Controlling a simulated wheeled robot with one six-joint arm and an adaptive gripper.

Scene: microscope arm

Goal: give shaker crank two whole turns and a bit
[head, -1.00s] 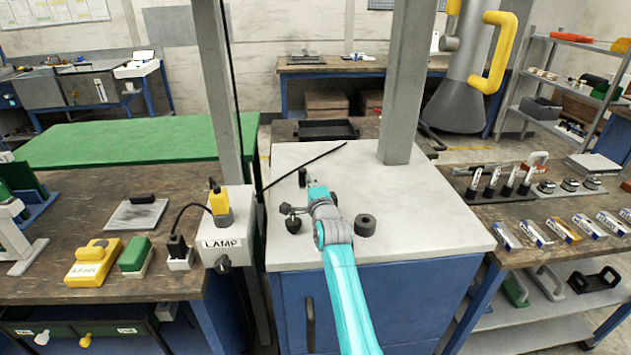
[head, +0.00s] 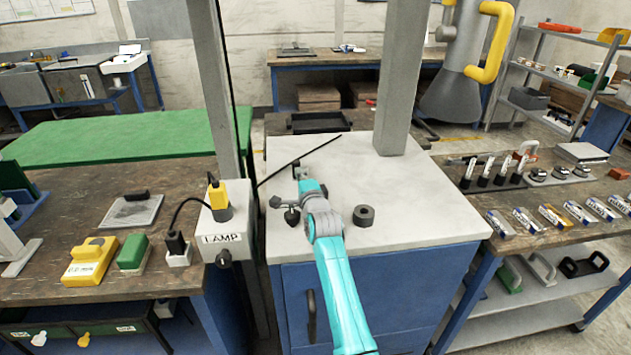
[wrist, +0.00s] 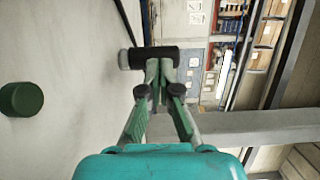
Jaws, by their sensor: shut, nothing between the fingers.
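A small dark upright handle (head: 297,173), which looks like the shaker crank's knob, stands on the pale cabinet top (head: 410,195). In the wrist view it is a black cylinder (wrist: 155,57) with a grey end, crossing just ahead of my fingertips. My gripper (head: 304,184) is right at the handle on its near side, low over the cabinet top. In the wrist view its two fingers (wrist: 160,75) come together at the black cylinder, with nothing between them. Whether they touch it I cannot tell. The crank's arm and pivot are not clear.
A dark short cylinder (head: 363,215) stands right of my arm. A thin dark rod (head: 300,160) slants over the top's left edge. The LAMP box (head: 222,225) and a grey post (head: 403,80) stand close by. The cabinet top's right part is clear.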

